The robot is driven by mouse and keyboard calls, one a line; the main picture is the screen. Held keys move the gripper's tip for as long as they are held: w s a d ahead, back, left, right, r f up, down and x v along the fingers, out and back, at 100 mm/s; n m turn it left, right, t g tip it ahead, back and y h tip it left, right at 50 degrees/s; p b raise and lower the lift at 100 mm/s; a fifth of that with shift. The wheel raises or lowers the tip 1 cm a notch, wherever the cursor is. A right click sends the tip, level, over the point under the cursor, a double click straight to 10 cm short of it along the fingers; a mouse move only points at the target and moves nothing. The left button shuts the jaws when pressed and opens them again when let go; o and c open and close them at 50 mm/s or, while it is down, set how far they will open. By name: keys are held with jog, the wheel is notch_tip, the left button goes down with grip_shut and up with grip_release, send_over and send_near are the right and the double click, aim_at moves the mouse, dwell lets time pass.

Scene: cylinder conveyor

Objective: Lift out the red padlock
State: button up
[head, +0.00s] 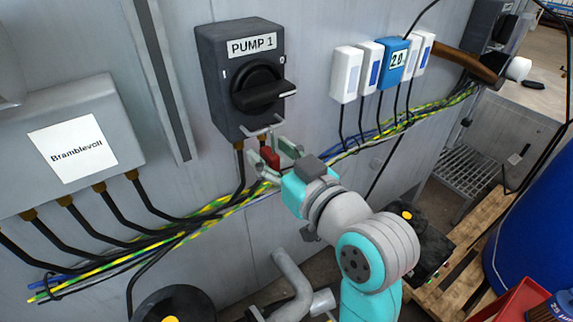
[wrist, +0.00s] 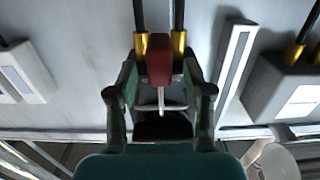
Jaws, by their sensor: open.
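The red padlock (head: 270,157) hangs just below the dark grey PUMP 1 switch box (head: 222,85), under a pale metal bar (head: 262,131) at the box's lower edge. In the wrist view the red padlock body (wrist: 159,58) is upper centre, with its thin metal shackle (wrist: 161,100) pointing toward the box. My gripper (head: 277,158) is open, its green-grey fingers around the padlock. In the wrist view my gripper (wrist: 160,88) has one finger on each side, with gaps showing between fingers and padlock. How the shackle passes through the bar is not clear.
Black cables with brass glands (wrist: 180,42) run from the box beside the padlock. Yellow-green wires (head: 215,205) cross the wall close below.

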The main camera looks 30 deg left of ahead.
jog(key=shift+w+a, duration=0.2)
jog(key=shift+a, duration=0.35)
grip_shut()
